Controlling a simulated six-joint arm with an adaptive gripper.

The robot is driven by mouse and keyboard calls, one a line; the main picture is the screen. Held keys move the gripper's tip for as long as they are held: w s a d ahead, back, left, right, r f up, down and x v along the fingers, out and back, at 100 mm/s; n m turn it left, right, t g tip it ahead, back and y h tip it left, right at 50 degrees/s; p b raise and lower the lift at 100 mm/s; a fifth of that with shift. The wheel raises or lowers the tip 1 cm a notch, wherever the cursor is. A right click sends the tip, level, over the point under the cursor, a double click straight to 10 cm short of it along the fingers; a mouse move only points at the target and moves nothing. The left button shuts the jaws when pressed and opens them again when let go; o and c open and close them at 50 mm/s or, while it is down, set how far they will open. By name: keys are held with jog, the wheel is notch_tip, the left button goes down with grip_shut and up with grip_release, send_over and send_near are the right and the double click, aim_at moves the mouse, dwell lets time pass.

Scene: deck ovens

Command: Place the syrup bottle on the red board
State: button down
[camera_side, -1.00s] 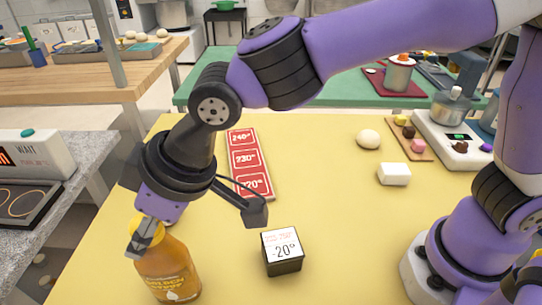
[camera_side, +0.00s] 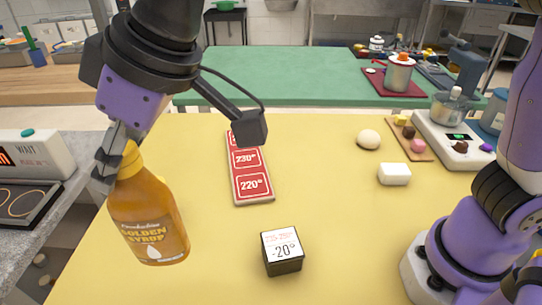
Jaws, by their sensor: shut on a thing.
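The syrup bottle (camera_side: 150,222) is amber with a yellow cap and a "Golden Syrup" label. My gripper (camera_side: 120,158) is shut on it near the cap and holds it, slightly tilted, above the left part of the yellow table. The red board (camera_side: 250,172) is a narrow strip with white-framed fields; 230° and 220° can be read, and its far end is partly hidden by my gripper's arm parts. The board lies to the right of the bottle in the picture, with no object seen on it.
A dark cube marked -20° (camera_side: 282,252) stands on the yellow table (camera_side: 335,220) in front of the board. A white block (camera_side: 394,174), a dough ball (camera_side: 368,139) and a scale (camera_side: 455,140) are to the right. The table's middle is clear.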

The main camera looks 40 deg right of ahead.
jog(key=w+d+r+m+t+h, duration=0.1)
jog(key=w+d+m+h, duration=0.3)
jog(key=d, duration=0.5)
jog(key=w+d+r+m+t+h, duration=0.1)
jog(key=w+d+r+m+h, duration=0.1)
jog(key=w+d+m, duration=0.55)
jog(key=w+d+f+n, duration=0.1)
jog(key=w+d+f, duration=0.3)
jog(key=d+f, duration=0.7)
jog(key=shift+w+f, duration=0.15)
jog(key=shift+w, duration=0.2)
jog(key=shift+f, duration=0.2)
jog(key=shift+c, duration=2.2)
grip_release()
